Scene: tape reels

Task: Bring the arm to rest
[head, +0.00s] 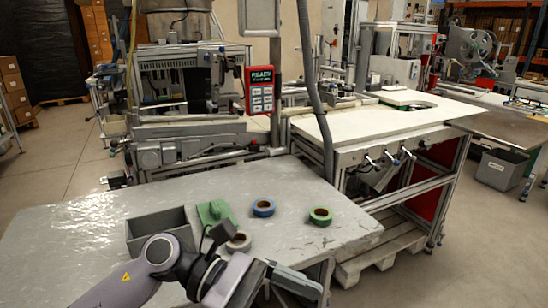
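My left arm comes in from the lower left and reaches across the front of the grey table (85,235). Its gripper (297,281) is low in the view, near the table's front edge, with nothing visible in it. I cannot tell whether its fingers are apart. My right gripper is not in view. A green tape reel (320,221) and a blue tape reel (263,213) lie flat on the table. A pale tape reel (240,246) lies just behind my arm, which hides part of it.
A grey open bin (137,240) stands on the table behind my forearm. A green object (213,212) sits beside it. A machine with a red control panel (260,90) stands behind the table. Bare table lies left of the bin and around the green reel.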

